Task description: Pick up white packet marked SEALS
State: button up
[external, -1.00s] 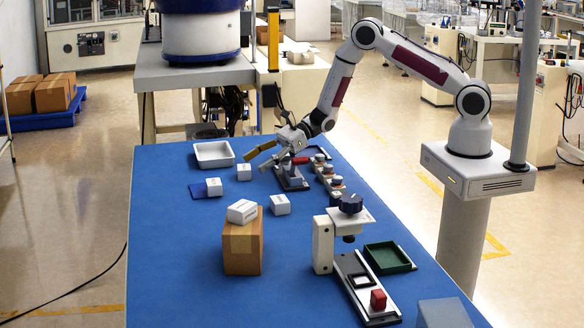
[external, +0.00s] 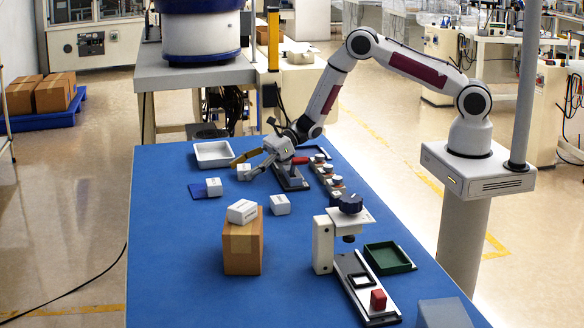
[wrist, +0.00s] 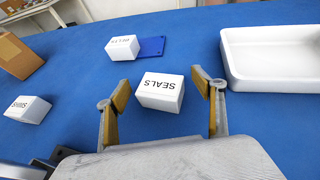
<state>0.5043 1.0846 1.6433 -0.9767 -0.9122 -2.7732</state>
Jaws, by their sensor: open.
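The white packet marked SEALS (wrist: 160,92) sits on the blue table between my open fingertips in the wrist view. Its label reads upside down there. In the external view the same packet (external: 244,172) shows behind the fingers and is partly covered by them. My gripper (wrist: 162,88) is open, with one yellow-tipped finger on each side of the packet and blue table showing between each finger and the packet. In the external view my gripper (external: 240,168) is low over the table, pointing left. I cannot tell the exact height of the fingertips.
A white tray (wrist: 270,82) stands close to the right finger. Another white packet (wrist: 123,47) sits by a blue pad (wrist: 151,46). A third packet (wrist: 29,109) lies at left. A cardboard box (external: 242,252) carries a packet (external: 242,211). A clamp fixture (external: 323,245) stands nearer.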

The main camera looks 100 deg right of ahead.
aim_at(244, 167)
jog(key=c, duration=1.2)
jog(key=shift+r, duration=5)
